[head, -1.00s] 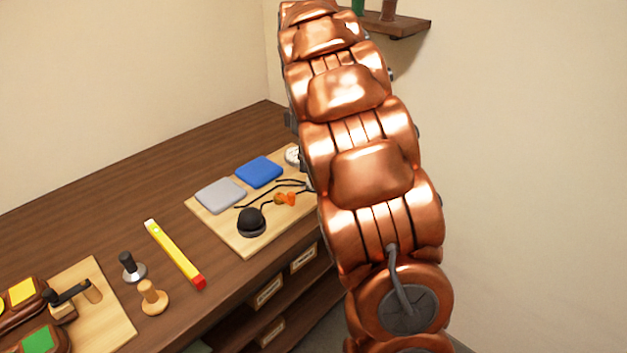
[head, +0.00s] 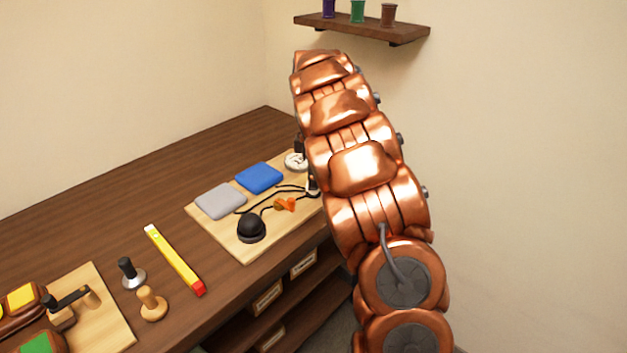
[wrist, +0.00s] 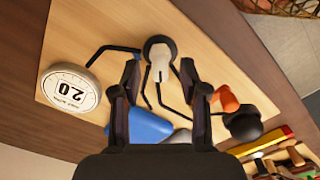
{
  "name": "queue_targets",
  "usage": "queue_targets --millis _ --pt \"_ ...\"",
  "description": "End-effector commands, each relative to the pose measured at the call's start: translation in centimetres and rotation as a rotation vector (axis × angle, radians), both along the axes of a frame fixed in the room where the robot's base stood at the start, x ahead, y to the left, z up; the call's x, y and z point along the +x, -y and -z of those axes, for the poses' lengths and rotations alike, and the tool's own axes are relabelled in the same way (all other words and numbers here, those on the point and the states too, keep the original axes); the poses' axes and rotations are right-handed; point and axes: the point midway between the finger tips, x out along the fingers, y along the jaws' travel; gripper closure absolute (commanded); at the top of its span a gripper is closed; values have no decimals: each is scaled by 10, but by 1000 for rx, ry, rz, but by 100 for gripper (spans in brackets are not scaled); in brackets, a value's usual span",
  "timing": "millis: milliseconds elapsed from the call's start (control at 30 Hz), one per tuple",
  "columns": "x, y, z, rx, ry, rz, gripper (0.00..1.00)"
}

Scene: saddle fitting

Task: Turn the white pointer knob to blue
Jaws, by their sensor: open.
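The white pointer knob (wrist: 159,60) sits on a round grey base on the wooden board. In the wrist view its white bar runs down the picture from the hub. In the head view only a sliver of it shows (head: 312,189) beside my arm. My gripper (wrist: 160,73) is open, with one finger on each side of the knob in the wrist view. I cannot tell whether the fingers touch it. The blue pad (head: 259,178) lies on the board, partly hidden by my gripper in the wrist view (wrist: 150,126). Black lines run out from the knob area.
The board (head: 243,245) also holds a grey pad (head: 220,201), a black ball knob (head: 250,229), an orange piece (head: 286,204) and a round white dial (wrist: 70,92) marked 2.0.

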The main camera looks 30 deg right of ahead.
Motion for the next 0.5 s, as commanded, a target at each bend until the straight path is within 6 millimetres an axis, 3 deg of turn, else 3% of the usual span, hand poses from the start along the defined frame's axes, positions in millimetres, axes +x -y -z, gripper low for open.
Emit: queue_targets --millis 200,500 --pt "-1 0 17 0 -3 0 56" --pt "-1 0 19 -1 -1 1 56"
